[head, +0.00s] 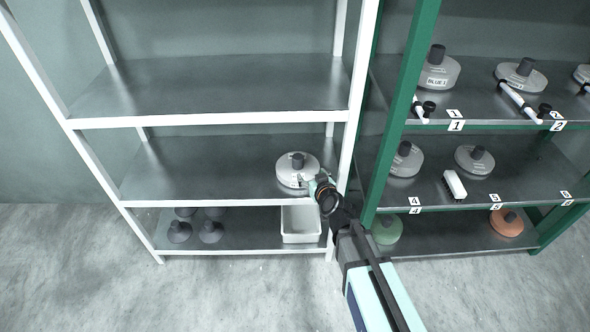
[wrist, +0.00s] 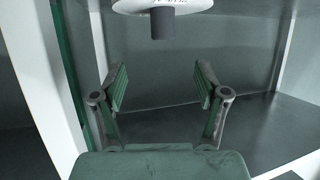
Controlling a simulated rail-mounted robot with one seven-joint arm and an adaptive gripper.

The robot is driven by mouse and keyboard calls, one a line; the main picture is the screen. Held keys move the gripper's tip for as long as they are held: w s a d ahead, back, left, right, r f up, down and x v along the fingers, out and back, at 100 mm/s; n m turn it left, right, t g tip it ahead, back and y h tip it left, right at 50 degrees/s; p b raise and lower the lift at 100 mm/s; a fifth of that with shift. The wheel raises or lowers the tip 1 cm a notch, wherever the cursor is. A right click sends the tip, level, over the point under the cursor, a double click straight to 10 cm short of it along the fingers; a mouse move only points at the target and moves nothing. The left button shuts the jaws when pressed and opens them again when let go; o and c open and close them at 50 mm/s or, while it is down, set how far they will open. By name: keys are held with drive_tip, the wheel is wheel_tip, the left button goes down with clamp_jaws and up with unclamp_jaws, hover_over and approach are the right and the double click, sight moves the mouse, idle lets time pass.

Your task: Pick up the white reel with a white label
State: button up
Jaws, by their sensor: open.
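The white reel (head: 291,178) sits on the middle shelf of the white rack, near its right post, with its dark hub pointing up. Some lettering shows on its rim, but I cannot read it. In the wrist view the reel (wrist: 140,5) is cut off by the top edge, with its dark hub (wrist: 163,24) facing the jaws. My gripper (head: 318,183) is beside the reel at its right front. In the wrist view the jaws (wrist: 162,86) are spread apart with nothing between them, and the hub lies beyond their tips.
The white rack's right post (head: 352,110) stands close to my gripper. A white bin (head: 300,224) and several dark reels (head: 180,232) are on the bottom shelf. The top shelf (head: 210,88) is empty. A green rack (head: 404,100) with several reels stands to the right.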

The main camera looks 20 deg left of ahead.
sight(300, 162)
drive_tip(key=p+x, duration=0.1)
drive_tip(key=x, duration=0.9)
drive_tip(key=shift+w+a+f, duration=0.15)
drive_tip(key=shift+a, duration=0.1)
drive_tip(key=shift+p+x, duration=0.75)
drive_tip(key=shift+x, duration=1.75)
drive_tip(key=shift+a, duration=0.1)
drive_tip(key=c, duration=1.3)
clamp_jaws()
